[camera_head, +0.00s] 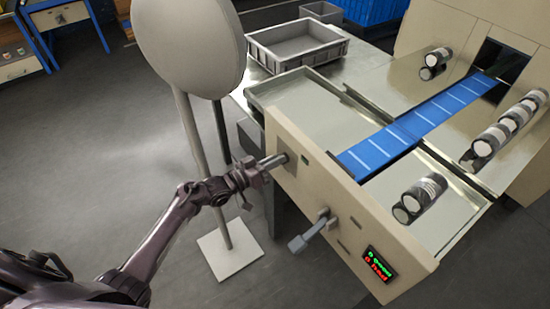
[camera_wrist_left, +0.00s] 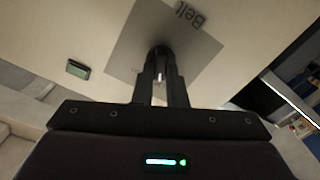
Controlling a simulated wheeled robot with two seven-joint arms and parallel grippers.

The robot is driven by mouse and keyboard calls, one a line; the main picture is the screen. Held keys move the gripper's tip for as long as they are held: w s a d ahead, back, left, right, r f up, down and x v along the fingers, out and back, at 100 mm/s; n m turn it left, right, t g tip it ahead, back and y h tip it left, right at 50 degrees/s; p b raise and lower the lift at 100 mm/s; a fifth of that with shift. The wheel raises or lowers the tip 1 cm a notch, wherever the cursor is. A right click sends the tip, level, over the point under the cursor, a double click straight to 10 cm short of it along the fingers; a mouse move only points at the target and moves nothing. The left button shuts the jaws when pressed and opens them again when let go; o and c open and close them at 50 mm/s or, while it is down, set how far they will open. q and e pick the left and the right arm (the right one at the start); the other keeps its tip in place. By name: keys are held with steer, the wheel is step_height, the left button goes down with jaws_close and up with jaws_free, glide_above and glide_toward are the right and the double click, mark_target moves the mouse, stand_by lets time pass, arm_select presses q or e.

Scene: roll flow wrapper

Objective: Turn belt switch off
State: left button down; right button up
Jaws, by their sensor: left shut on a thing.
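The belt switch is a dark knob (camera_wrist_left: 159,53) on a grey plate (camera_wrist_left: 190,52) marked "Belt", on the beige front panel (camera_head: 345,205) of the wrapper machine. My left gripper (camera_wrist_left: 160,88) is shut on the knob, its two fingers on either side of it. In the head view my left gripper (camera_head: 262,168) reaches the upper left part of the panel, and the fingers mostly hide the knob there. The blue belt (camera_head: 405,130) runs from the panel back into the machine. My right gripper is not in view.
A grey crank handle (camera_head: 308,233) sticks out of the panel to the right of my left gripper. A small display (camera_head: 380,264) shows green and red text. Several dark rolls (camera_head: 505,128) lie beside the belt. A grey crate (camera_head: 297,45) stands behind. A white round stand (camera_head: 190,45) rises nearby.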

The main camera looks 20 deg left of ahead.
arm_select(q)
steer(key=shift+n, duration=0.4)
steer(key=c, duration=1.5)
jaws_free()
steer(key=shift+o, duration=0.2)
steer(key=v, duration=0.7)
steer(key=shift+s+a, duration=0.25)
steer(key=shift+s, duration=0.1)
